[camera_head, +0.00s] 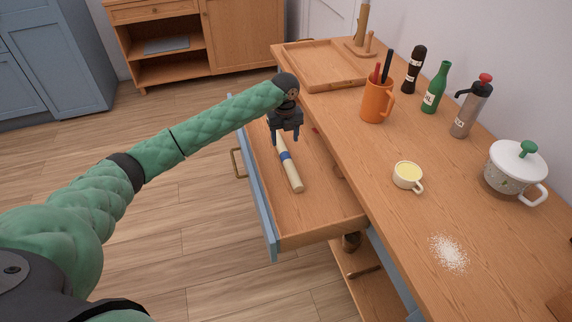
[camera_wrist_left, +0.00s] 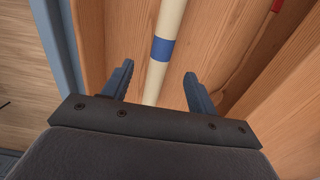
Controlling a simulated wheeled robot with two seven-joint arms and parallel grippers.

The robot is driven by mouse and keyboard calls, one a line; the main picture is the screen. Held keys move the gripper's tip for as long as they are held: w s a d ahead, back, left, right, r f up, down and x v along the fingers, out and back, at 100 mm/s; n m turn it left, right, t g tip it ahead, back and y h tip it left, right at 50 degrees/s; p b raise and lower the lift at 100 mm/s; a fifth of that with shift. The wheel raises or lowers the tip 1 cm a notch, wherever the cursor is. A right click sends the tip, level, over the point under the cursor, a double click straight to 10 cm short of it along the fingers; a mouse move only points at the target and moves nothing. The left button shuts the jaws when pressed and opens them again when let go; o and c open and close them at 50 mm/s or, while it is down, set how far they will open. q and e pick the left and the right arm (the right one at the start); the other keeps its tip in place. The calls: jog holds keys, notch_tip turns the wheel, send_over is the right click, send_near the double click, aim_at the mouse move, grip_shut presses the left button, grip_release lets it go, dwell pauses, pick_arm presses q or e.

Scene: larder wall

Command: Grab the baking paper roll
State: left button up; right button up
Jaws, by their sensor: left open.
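The baking paper roll (camera_head: 291,172) is a long cream tube with a blue band, lying in the open drawer (camera_head: 315,215). In the left wrist view the roll (camera_wrist_left: 170,20) runs lengthwise, and its blue band shows just beyond the fingertips. My left gripper (camera_head: 285,136) is over the roll's far end, pointing down. In the left wrist view my left gripper (camera_wrist_left: 158,70) is open, with one finger on each side of the roll and gaps between. Whether the fingers reach down to the roll's height is hard to tell. My right gripper is not in view.
The drawer's blue front (camera_head: 256,180) stands left of the roll. The counter (camera_head: 400,225) to the right holds an orange mug (camera_head: 376,103), a cup (camera_head: 407,175), bottles and a white pot (camera_head: 513,172). A red-ended thing (camera_wrist_left: 276,5) lies in the drawer.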

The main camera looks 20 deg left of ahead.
aim_at(286, 155)
pick_arm(q)
notch_tip(286, 155, down, 2)
jog(key=shift+f+b, duration=0.1)
jog(key=shift+b, duration=0.5)
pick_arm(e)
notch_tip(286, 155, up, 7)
pick_arm(q)
jog(key=shift+f+p, duration=0.4)
jog(key=shift+f, duration=0.85)
jog(key=f, duration=0.1)
jog(key=f+p, duration=0.1)
jog(key=f, duration=0.1)
jog(key=f+p, duration=0.1)
jog(key=f, duration=0.1)
jog(key=shift+w, duration=0.3)
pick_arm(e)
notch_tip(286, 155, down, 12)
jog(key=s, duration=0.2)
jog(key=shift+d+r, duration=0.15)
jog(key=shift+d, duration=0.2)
pick_arm(q)
jog(key=c, duration=1.1)
jog(key=shift+c, duration=0.2)
